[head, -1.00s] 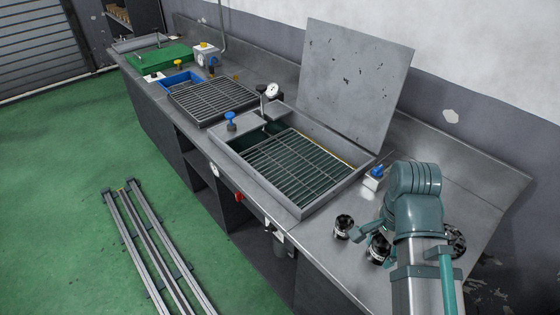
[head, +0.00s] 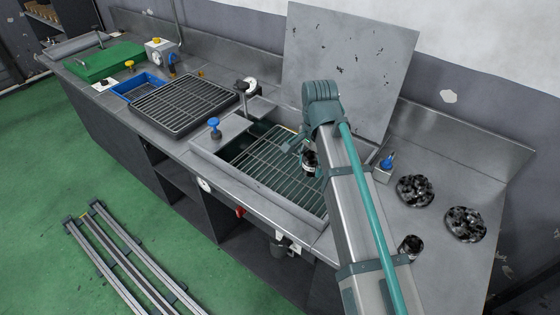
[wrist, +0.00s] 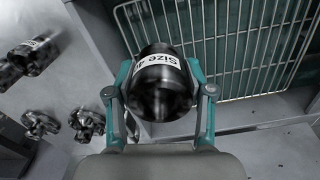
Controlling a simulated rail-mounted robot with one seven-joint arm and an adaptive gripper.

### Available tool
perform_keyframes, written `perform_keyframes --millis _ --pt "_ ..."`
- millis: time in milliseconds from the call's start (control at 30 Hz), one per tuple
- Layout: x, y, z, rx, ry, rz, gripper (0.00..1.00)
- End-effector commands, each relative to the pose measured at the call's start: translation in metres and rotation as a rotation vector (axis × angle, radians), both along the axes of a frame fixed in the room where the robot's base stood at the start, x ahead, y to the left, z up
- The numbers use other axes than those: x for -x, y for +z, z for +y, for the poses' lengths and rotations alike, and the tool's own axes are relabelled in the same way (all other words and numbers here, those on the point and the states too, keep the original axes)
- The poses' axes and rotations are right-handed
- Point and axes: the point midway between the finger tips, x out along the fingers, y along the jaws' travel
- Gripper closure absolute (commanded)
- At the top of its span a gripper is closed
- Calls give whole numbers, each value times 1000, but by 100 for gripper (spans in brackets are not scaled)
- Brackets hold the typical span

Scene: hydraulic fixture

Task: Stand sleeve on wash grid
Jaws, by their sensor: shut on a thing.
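The sleeve, a dark glossy cylinder with a white "Size" label, is in my gripper (head: 303,151). In the wrist view the sleeve (wrist: 162,92) sits between the two teal fingers of my gripper (wrist: 160,75); the label's last character is partly cut off. In the head view the sleeve (head: 310,162) shows beside my arm, over the right part of the wash basin. The wash grid (head: 262,165) is a wire rack in the open basin; my arm hides its right end. In the wrist view the grid (wrist: 245,45) lies beyond and right of the sleeve, apparently below it.
Another dark sleeve (head: 411,245) stands on the bench at right, near two dark clustered parts (head: 414,190) (head: 465,224). A raised lid (head: 345,70) stands behind the basin. A blue-knobbed valve (head: 214,128) is at the basin's left. A second grid (head: 185,100) lies farther left.

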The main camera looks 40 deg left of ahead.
Motion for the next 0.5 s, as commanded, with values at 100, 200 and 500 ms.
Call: perform_keyframes --millis 100,200,500 --pt "-7 -2 11 1 5 0 100" --pt "-15 -7 25 2 10 1 100" --pt "-47 -35 82 2 10 1 100"
